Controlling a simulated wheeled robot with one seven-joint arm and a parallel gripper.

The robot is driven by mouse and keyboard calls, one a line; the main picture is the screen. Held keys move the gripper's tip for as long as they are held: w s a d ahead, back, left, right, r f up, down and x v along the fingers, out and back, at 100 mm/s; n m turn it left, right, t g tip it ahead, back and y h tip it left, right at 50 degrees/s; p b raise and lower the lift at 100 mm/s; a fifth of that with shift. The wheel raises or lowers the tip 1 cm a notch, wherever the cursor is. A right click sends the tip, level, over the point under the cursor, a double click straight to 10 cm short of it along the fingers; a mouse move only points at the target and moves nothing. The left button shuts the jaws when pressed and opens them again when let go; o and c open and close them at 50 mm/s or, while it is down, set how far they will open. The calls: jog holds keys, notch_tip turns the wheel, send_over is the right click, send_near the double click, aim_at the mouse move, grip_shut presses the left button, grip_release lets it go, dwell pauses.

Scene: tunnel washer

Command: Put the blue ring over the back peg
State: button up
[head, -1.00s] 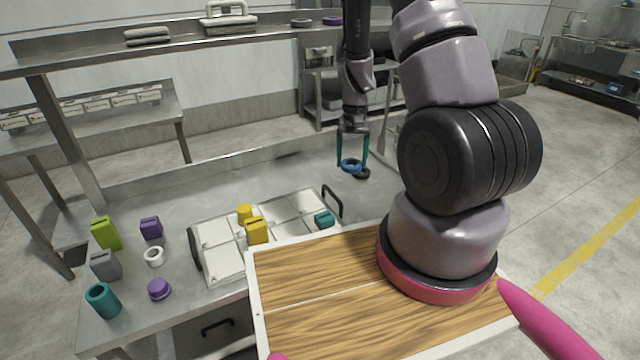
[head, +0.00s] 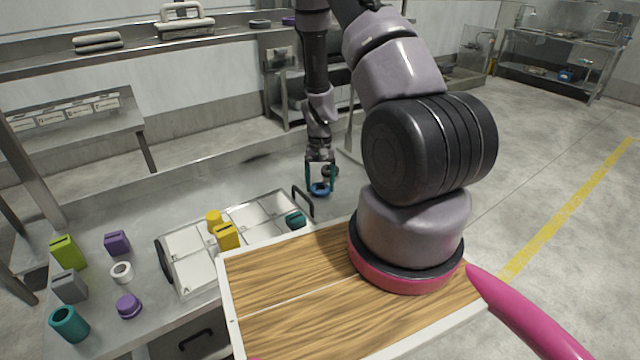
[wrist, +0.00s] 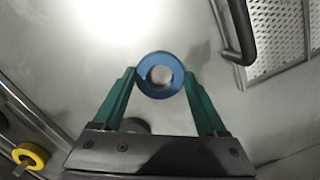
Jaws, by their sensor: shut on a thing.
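The blue ring (head: 320,189) is between the green fingertips of my gripper (head: 321,187), above the metal table's far right part. In the wrist view the ring (wrist: 146,87) lies flat to the camera, with my gripper (wrist: 160,84) shut on its outer sides. A grey round patch shows through its hole; I cannot tell whether this is a peg top or bare table.
A white divided tray (head: 180,285) with dark handles (head: 303,201) stands close by on the near side. Yellow blocks (head: 227,237) and a teal block (head: 295,219) sit in it. A yellow ring (wrist: 31,154) shows at lower left in the wrist view.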

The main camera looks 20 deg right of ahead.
jog(key=o, duration=1.3)
jog(key=shift+f, duration=0.1)
jog(key=shift+c, duration=0.2)
notch_tip(320, 180, up, 12)
jog(key=w, duration=0.1)
jog(key=shift+w+d+r, duration=0.2)
jog(key=shift+d+r, duration=0.05)
notch_tip(320, 180, up, 12)
jog(key=f+t, duration=0.1)
jog(key=t, duration=0.1)
send_over(320, 184)
jog(key=a, duration=0.3)
jog(key=s+a+r+t+y, duration=0.15)
jog(key=s+r, duration=0.25)
jog(key=r, duration=0.8)
jog(key=s+a+r+t, duration=0.4)
jog(key=s+r+t, duration=0.1)
jog(key=s+r, duration=0.9)
jog(key=shift+s, duration=0.65)
